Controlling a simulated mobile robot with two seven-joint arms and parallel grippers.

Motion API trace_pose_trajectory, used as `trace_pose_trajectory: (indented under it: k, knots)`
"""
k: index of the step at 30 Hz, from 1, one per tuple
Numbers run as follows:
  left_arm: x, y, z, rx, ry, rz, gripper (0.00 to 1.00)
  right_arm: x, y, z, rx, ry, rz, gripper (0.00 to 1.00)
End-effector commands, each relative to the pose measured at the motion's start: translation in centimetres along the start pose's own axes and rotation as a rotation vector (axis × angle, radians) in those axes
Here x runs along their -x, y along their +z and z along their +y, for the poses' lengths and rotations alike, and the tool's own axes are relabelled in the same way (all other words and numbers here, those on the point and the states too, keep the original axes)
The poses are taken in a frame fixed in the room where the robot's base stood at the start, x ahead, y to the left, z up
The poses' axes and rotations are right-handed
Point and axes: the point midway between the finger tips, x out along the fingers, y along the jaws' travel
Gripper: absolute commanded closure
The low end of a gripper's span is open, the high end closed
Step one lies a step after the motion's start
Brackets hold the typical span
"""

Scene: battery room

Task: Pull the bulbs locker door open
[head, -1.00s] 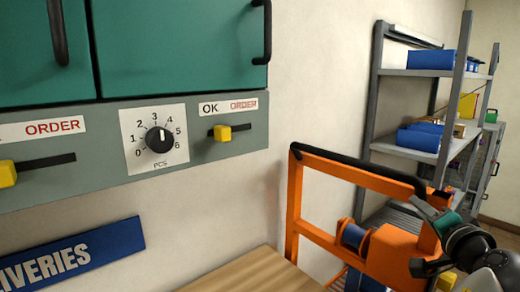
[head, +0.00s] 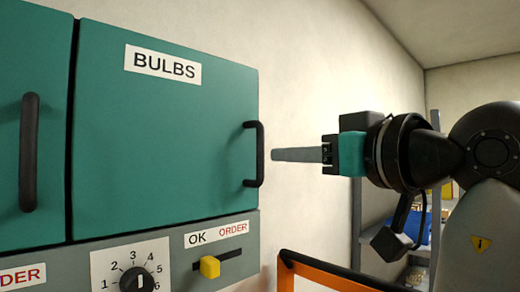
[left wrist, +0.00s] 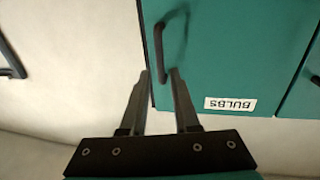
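The bulbs locker door (head: 165,145) is a teal panel with a white BULBS label (head: 162,65), and it is shut. Its black vertical bar handle (head: 260,153) is at the door's right edge. My left gripper (head: 276,155) points left at the handle, level with it, its tips a small gap to the right. In the left wrist view the two fingers (left wrist: 161,72) are apart and empty. The handle (left wrist: 160,50) lies just beyond the fingertips, roughly in line with the space between them. My right gripper is in neither view.
A neighbouring teal door with its own handle (head: 29,152) is on the left. Below are a grey panel with a yellow slider (head: 209,267) and a dial (head: 137,281). An orange frame (head: 320,275) stands below my arm. Bare wall is right of the locker.

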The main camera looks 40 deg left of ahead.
Motion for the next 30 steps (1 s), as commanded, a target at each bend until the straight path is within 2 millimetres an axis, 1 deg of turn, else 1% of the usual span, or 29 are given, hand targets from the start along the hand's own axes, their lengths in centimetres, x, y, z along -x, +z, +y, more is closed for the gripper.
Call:
trace_pose_trajectory:
  k: [1,6,9,12,18,26,30]
  knots:
    - [-1.3,-0.2,-0.1,-0.001,-0.007,0.000,0.70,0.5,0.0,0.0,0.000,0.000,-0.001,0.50]
    - [-4.9,-0.2,-0.1,-0.002,-0.006,0.001,0.70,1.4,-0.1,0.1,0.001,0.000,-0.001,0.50]
    - [-6.6,-0.2,-0.1,-0.002,-0.004,0.002,0.70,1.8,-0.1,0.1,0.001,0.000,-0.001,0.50]
    - [-7.8,-0.2,0.0,-0.003,-0.003,0.002,0.70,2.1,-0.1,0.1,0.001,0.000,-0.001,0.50]
    - [-8.9,-0.1,0.0,-0.003,-0.001,0.003,0.70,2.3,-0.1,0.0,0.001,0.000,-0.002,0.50]
    - [-9.0,0.0,0.0,-0.003,0.000,0.002,0.70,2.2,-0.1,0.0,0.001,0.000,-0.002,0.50]
    - [-9.0,0.0,0.0,-0.003,0.000,0.002,0.86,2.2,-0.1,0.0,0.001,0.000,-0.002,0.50]
